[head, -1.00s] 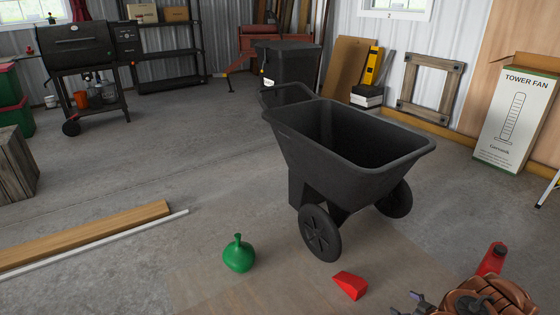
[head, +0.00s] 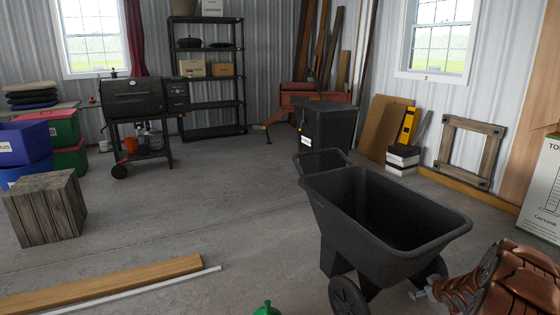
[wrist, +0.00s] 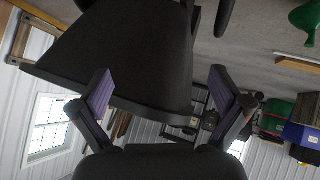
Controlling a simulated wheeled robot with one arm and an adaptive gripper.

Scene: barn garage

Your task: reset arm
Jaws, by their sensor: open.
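My gripper (wrist: 162,76) is open in the wrist view, with its two dark, purple-sided fingers spread wide and nothing between them. The wrist picture is upside down, with the floor at the top. A black garden cart (wrist: 115,50) fills the view beyond the fingers; I cannot tell the gap to it. In the head view my copper-brown arm shows at the lower right, in front of the right side of the cart (head: 385,240). The gripper's fingers are not clear there.
A green bulb-shaped object (head: 266,309) is cut off at the bottom edge. A grill (head: 138,105), black shelf (head: 210,130) and black bin (head: 328,130) stand behind. Middle floor is clear.

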